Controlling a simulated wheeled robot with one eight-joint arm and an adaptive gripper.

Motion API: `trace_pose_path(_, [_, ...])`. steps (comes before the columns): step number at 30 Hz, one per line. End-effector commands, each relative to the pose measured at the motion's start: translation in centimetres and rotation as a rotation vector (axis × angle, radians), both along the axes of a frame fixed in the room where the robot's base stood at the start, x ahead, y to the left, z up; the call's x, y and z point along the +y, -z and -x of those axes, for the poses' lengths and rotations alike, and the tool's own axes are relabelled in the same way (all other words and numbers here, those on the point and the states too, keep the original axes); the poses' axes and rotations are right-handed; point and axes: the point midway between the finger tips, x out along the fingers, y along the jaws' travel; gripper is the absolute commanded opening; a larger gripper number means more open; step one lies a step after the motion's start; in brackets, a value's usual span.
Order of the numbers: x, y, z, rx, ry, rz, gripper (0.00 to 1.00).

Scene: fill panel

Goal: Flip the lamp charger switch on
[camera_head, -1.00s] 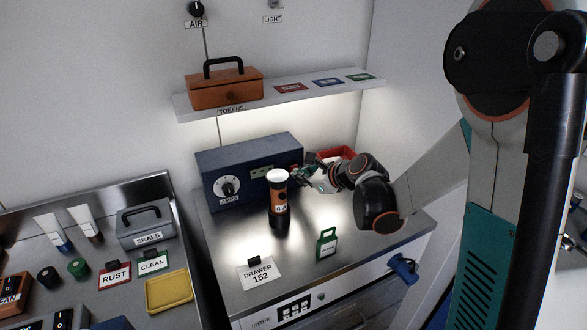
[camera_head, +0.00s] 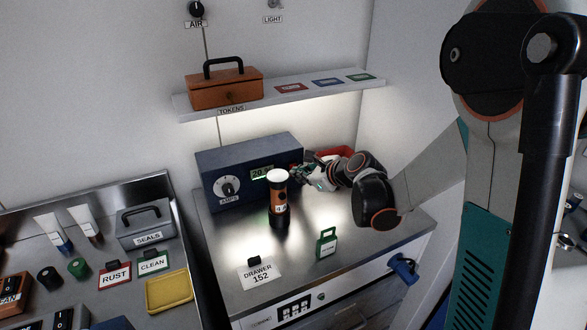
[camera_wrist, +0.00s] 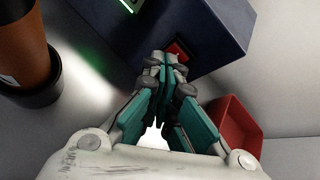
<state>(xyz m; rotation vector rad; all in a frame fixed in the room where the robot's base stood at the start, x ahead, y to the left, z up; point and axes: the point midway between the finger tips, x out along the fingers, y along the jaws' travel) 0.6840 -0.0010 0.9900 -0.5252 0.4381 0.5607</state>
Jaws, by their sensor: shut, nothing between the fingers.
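The lamp charger is a dark blue box (camera_head: 222,172) with an AMPS dial (camera_head: 228,187) and a small green display (camera_head: 261,173) that is lit. In the wrist view, a red switch (camera_wrist: 177,50) shows on the side of the blue box (camera_wrist: 200,22). My gripper (camera_head: 300,172) is at the box's right end in the head view. In the wrist view my gripper (camera_wrist: 165,62) is shut and empty, with its fingertips at the red switch. The fingertips partly cover the switch, so its position is hard to tell. An orange and black lamp (camera_head: 280,198) stands upright before the box.
A red bin (camera_wrist: 237,125) lies close to the right of my fingers. A green tag (camera_head: 327,243) and a DRAWER 152 card (camera_head: 260,274) are on the bench (camera_head: 225,255). A shelf (camera_head: 300,97) with an orange box (camera_head: 225,88) is above.

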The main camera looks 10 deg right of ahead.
Motion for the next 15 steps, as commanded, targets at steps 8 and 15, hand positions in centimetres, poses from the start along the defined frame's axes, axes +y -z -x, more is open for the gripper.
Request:
trace_pose_path(8, [-0.1,0.1,0.4,0.000,0.001,-0.001,0.00])
trace_pose_path(15, [-0.3,0.3,1.5,0.000,0.001,-0.001,0.00])
